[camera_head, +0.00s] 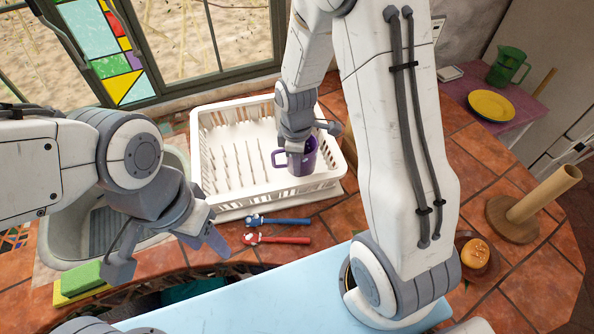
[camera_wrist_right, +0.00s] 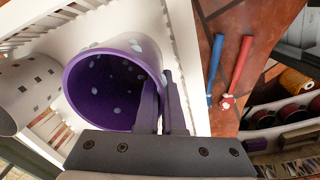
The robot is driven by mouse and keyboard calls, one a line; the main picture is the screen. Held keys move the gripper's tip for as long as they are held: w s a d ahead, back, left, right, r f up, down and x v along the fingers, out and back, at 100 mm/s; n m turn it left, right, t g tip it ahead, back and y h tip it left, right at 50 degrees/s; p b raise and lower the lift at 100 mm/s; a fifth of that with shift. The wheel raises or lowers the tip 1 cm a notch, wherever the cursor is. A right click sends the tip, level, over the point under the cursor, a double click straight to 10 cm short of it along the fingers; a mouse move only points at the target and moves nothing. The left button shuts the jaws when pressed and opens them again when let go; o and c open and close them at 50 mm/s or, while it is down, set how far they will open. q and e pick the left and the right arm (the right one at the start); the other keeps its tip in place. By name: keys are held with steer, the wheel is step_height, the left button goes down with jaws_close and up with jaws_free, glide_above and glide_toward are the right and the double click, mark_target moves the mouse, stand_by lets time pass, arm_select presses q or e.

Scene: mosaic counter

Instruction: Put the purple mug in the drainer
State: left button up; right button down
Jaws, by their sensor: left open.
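The purple mug (camera_head: 302,160) has pale spots and a handle on its left side. It is over the front right part of the white drainer (camera_head: 222,200), inside its outline. I cannot tell whether its base touches the rack. My right gripper (camera_head: 309,134) is shut on the mug's rim. In the right wrist view the mug (camera_wrist_right: 92,88) has its mouth towards the camera, and the gripper's fingers (camera_wrist_right: 164,105) pinch its wall, one inside and one outside. My left gripper (camera_head: 168,256) is open and empty, in front of the sink, left of the drainer.
A blue utensil (camera_head: 280,221) and a red utensil (camera_head: 280,240) lie before the drainer. A green and yellow sponge (camera_head: 80,283) lies at the left. A yellow plate (camera_head: 491,105) and green jug (camera_head: 507,66) are farther back.

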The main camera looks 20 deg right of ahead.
step_height(320, 180, down, 4)
steer(key=shift+r, duration=0.1)
steer(key=c, duration=1.5)
jaws_free()
steer(key=shift+s+f, duration=0.1)
steer(key=shift+f, duration=0.1)
steer(key=shift+o, duration=0.9)
steer(key=shift+r, duration=0.15)
